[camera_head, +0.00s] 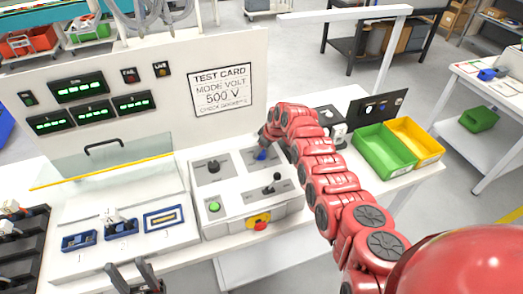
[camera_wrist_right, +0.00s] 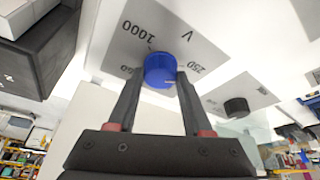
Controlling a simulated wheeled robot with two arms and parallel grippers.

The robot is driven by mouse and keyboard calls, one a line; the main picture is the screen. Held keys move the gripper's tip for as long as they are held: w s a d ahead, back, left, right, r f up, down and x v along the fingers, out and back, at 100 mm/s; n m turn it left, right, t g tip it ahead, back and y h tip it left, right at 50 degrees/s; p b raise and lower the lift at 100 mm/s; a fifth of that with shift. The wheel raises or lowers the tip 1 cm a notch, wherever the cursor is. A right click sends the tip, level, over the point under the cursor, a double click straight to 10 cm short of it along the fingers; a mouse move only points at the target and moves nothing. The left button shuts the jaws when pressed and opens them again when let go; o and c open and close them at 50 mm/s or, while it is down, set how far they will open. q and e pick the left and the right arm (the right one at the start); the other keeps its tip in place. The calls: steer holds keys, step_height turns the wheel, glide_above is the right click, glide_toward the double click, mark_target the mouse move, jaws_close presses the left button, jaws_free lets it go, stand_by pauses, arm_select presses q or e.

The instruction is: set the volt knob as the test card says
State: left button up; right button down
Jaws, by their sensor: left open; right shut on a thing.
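The test card (camera_head: 220,88) on the upright panel reads "MODE VOLT", "500 V" and a line about checking sockets. The blue volt knob (camera_wrist_right: 160,68) sits on a grey scale plate (camera_wrist_right: 205,50) marked 1000, 250 and V; another mark is partly hidden by a finger. The knob also shows in the head view (camera_head: 261,154) on the white control box (camera_head: 225,185). My right gripper (camera_wrist_right: 161,80) is shut on the knob, one finger on each side. The knob's pointer direction cannot be made out. My left gripper (camera_head: 135,278) is open and empty at the bottom, left of the box.
The box also carries a black knob (camera_head: 213,166), a black lever (camera_head: 277,177), a green button (camera_head: 214,207) and a red-and-yellow stop button (camera_head: 259,222). Blue-framed sockets (camera_head: 121,228) lie to the left. Green (camera_head: 383,150) and yellow (camera_head: 415,142) bins stand right of my arm.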

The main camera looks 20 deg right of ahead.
steer(key=shift+a, duration=0.1)
steer(key=shift+m+t+h, duration=0.3)
steer(key=shift+m, duration=0.8)
steer(key=shift+a+f+m+h, duration=0.2)
steer(key=shift+m+h, duration=0.2)
steer(key=shift+m, duration=0.5)
steer(key=m+h+b, duration=0.1)
steer(key=m+b, duration=0.2)
steer(key=b, duration=0.2)
steer(key=m+h+b, duration=0.1)
steer(key=m+b, duration=0.2)
steer(key=b, duration=0.2)
steer(key=m+h+b, duration=0.1)
steer(key=m+b, duration=0.3)
steer(key=b, duration=0.1)
steer(key=shift+a+g+h, duration=0.15)
steer(key=shift+g+h, duration=0.15)
steer(key=shift+g, duration=0.1)
steer(key=shift+r+m+g+b, duration=0.1)
steer(key=shift+m+g+b, duration=0.2)
steer(key=shift+m+b, duration=0.75)
steer(key=shift+r, duration=0.1)
steer(key=shift+c, duration=1.6)
jaws_free()
